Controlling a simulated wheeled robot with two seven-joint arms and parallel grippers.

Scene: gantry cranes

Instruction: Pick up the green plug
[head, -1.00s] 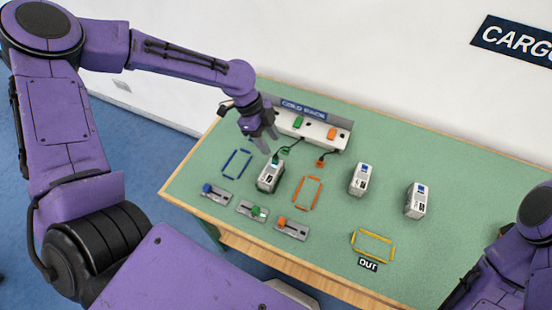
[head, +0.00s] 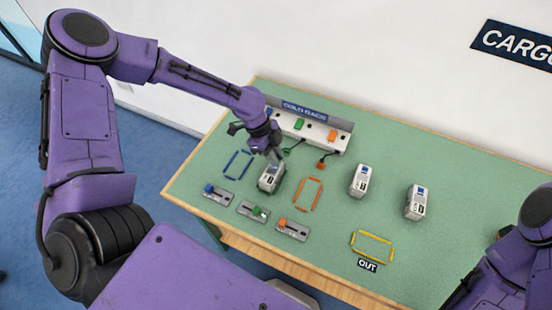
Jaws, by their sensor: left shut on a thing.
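My left gripper (head: 275,156) is low over the table, just above the top of the grey-white container (head: 270,178) that stands between the blue and orange outlines. Its fingers are shut on the green plug, which they mostly hide. A small green piece with a dark cable (head: 288,151) shows just right of the fingers, in front of the rack. I cannot tell whether the plug still touches the container. My right gripper is out of view; only part of my right arm shows at the lower right.
The cold rack (head: 340,142) stands behind, with blue, green and orange blocks. An orange plug (head: 320,162) with a cable lies before it. Three sliders (head: 252,209) line the front edge. Two more containers (head: 360,181) stand right; the yellow outline (head: 372,245) is empty.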

